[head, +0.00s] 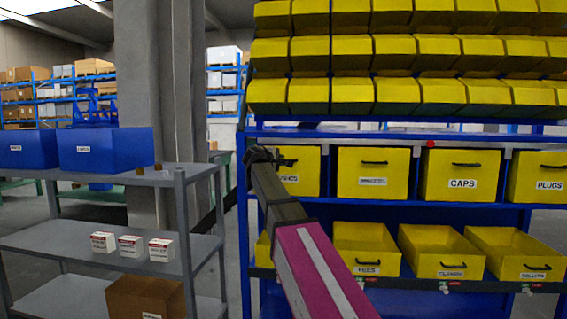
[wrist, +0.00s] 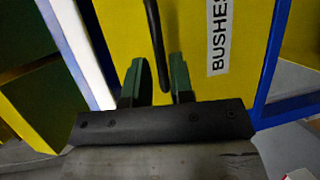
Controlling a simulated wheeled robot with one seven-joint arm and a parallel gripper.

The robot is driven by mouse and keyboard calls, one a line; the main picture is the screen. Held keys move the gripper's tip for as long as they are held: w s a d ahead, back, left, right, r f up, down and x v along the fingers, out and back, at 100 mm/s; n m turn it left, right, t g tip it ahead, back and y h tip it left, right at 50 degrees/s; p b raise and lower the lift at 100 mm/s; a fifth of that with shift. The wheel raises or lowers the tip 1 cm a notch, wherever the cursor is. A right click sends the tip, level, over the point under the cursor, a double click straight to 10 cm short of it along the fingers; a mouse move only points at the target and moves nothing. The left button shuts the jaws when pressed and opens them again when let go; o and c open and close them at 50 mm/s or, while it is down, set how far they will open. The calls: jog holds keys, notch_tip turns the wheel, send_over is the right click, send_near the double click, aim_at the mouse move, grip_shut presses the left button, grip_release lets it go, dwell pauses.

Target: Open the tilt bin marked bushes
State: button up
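The yellow tilt bin marked BUSHES (head: 302,183) is at the left end of the upper bin row, partly hidden by my arm in the head view. Its front looks closed. In the wrist view the bin front (wrist: 190,35) fills the middle, with its white BUSHES label (wrist: 217,38) to the right. The bin's black bar handle (wrist: 154,42) runs down between the two green fingers. My gripper (wrist: 160,82) is open, one finger on each side of the handle's end. A gap shows beside the handle, and I cannot tell whether either finger touches it.
Bins marked CAPS (head: 462,174) and PLUGS (head: 538,176) stand right in the same row. Open yellow bins (head: 366,249) sit below, and several rows of closed ones above. A blue rack post (head: 243,215) is close left. A grey shelf cart (head: 105,243) stands further left.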

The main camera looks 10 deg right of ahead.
jog(key=shift+x, duration=1.75)
grip_shut()
jog(key=shift+s, duration=0.15)
